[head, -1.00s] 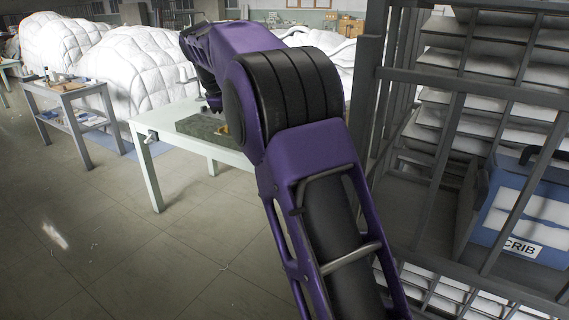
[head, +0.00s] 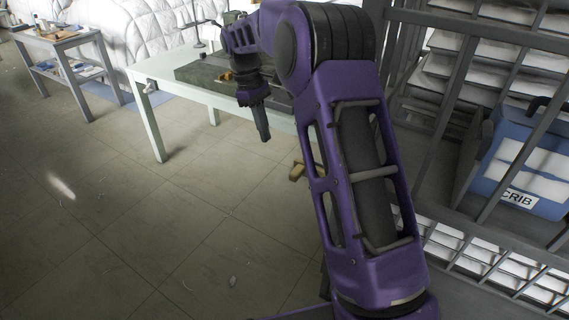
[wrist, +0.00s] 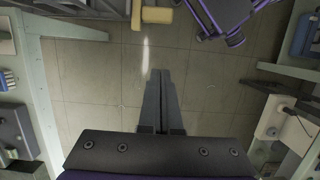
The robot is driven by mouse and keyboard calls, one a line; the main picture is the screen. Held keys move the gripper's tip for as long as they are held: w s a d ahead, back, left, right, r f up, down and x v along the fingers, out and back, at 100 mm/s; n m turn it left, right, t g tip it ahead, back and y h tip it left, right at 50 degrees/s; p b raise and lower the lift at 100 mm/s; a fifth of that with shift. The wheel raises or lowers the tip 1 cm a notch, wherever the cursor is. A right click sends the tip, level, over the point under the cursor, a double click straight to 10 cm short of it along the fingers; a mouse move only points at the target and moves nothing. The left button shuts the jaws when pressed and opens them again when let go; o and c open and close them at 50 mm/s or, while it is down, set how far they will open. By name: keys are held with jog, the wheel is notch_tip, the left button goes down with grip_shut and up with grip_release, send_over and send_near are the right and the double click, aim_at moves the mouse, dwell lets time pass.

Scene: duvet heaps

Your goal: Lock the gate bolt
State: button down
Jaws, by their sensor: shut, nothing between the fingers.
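My gripper (head: 264,136) points down over the floor in front of the white table and is shut and empty. In the wrist view its fingers (wrist: 162,76) lie together above bare floor. The grey barred cage (head: 437,130) fills the right of the head view. A small tan, brass-like piece (head: 297,171) shows behind my forearm, low and to the right of my gripper and apart from it. A similar tan piece (wrist: 157,15) is at the top of the wrist view. I cannot tell whether it is part of the gate bolt; no bolt is clearly visible.
A pale table (head: 170,69) with a dark green mat (head: 203,75) stands behind my gripper. A grey side table (head: 52,41) is at the far left, with white duvet heaps (head: 105,40) behind. A blue crib box (head: 520,165) sits inside the cage. Floor at left is clear.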

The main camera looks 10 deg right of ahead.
aim_at(302, 170)
jog(key=s+d+f+b, duration=0.1)
jog(key=s+d+f, duration=0.3)
jog(key=f, duration=0.4)
jog(key=shift+s+d, duration=0.15)
jog(key=shift+d, duration=0.1)
jog(key=shift+s+d+f+p, duration=0.1)
jog(key=shift+s+d+p, duration=0.2)
jog(key=shift+s+d, duration=1.5)
jog(key=p+v, duration=0.2)
jog(key=v, duration=1.5)
jog(key=shift+r, duration=0.25)
jog(key=shift+w+a, duration=0.15)
jog(key=shift+a, duration=0.05)
